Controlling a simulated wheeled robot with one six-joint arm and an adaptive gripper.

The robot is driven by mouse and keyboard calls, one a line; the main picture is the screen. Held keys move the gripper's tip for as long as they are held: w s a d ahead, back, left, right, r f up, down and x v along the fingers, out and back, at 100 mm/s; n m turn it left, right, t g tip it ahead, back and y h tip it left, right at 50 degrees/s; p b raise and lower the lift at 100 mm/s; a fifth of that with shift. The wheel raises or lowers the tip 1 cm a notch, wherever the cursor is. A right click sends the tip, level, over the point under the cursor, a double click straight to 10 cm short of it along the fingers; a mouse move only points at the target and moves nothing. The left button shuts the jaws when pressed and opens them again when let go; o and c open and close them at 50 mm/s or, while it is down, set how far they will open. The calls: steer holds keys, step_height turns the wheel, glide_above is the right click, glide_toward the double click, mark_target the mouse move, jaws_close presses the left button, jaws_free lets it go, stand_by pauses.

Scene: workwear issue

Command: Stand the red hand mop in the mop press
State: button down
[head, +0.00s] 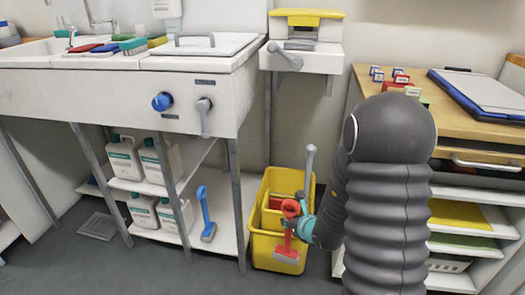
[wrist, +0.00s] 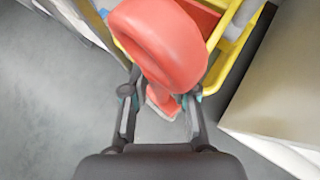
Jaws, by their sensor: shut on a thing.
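The red hand mop (head: 289,235) hangs upright in my gripper (head: 302,226), its flared handle end up and its flat head down; no contact below it is clear. In the wrist view the big round handle end of the mop (wrist: 165,45) hides much of the grip, and my gripper (wrist: 161,103) is shut on the shaft below it. The mop press looks to be the yellow bucket (head: 264,248) on the floor, with a red inner part and a grey lever. The mop is in front of it, outside its opening. The bucket's yellow rim (wrist: 222,30) shows at the wrist view's top.
A blue hand mop (head: 207,215) leans by the lower shelf, left of the bucket. White jugs (head: 125,157) stand on shelves under the sink. A wooden-topped drawer unit (head: 460,110) stands to the right. The grey floor in front is clear.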

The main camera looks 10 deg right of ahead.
steer(key=w+a+r+n+y+p, duration=0.1)
steer(key=a+r+p, duration=0.1)
steer(key=r, duration=1.1)
steer(key=w+a+r+n+y+p, duration=0.1)
steer(key=a+r+p, duration=0.1)
steer(key=r, duration=1)
steer(key=shift+w+d+f, duration=1.45)
steer(key=shift+w+d, duration=0.4)
steer(key=shift+w, duration=2.7)
step_height(320, 180, down, 16)
steer(key=b, duration=0.8)
steer(key=shift+f+g, duration=0.2)
steer(key=shift+g, duration=0.1)
steer(key=c, duration=0.8)
jaws_free()
steer(key=shift+c, duration=0.2)
